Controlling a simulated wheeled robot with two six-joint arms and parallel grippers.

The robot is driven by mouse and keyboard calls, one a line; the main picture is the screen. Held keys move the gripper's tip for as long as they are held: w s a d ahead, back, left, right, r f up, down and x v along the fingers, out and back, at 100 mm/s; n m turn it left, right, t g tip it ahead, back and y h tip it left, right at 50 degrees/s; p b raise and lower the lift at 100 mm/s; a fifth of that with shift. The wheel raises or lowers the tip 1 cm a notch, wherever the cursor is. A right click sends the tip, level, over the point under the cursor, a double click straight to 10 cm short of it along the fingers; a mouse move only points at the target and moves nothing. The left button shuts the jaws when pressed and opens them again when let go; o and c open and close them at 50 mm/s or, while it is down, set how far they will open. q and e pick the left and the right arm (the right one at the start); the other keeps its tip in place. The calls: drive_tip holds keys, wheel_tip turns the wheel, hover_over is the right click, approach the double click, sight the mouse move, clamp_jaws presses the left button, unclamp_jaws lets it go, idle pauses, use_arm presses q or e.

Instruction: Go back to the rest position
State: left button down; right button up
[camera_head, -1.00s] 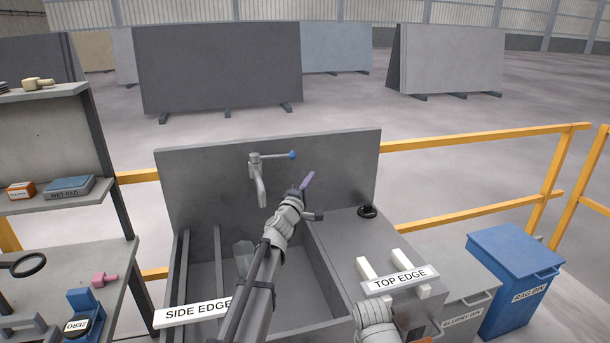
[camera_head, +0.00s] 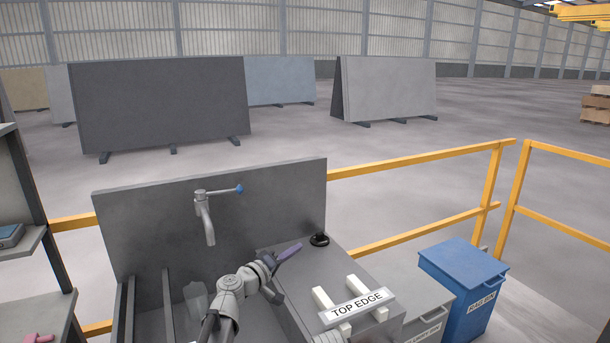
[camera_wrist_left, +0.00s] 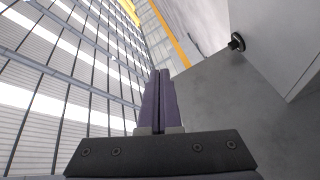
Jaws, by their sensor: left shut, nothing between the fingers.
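My left gripper (camera_head: 288,253) is in the head view, above the right side of the sink, next to the grey side counter. Its purple fingers are closed together with nothing between them. They also show shut in the left wrist view (camera_wrist_left: 160,90). A small part of my other arm shows at the bottom edge of the head view; its gripper is out of the picture.
A tap (camera_head: 205,215) is on the sink's back panel (camera_head: 150,225). A blue rag bin (camera_head: 462,285) and a yellow railing (camera_head: 420,160) stand to the right.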

use_arm(q)
drive_tip(key=s+f+m+g+y, duration=0.3)
drive_tip(key=s+f+m+g, duration=0.35)
drive_tip(key=s+f, duration=0.75)
drive_tip(key=s+a+f+n+g+y, duration=0.1)
drive_tip(key=s+a+f+g+y, duration=0.25)
drive_tip(key=s+a, duration=0.3)
drive_tip(key=s+a+f+g+y, duration=0.3)
drive_tip(key=s+a+f+y, duration=0.15)
drive_tip(key=s, duration=0.25)
drive_tip(key=s+d+m+g+y, duration=0.1)
drive_tip(key=s+d+m, duration=0.2)
drive_tip(key=d, duration=0.6)
drive_tip(key=shift+s+d+r, duration=0.3)
drive_tip(key=shift+s+r, duration=0.05)
drive_tip(key=shift+s, duration=0.7)
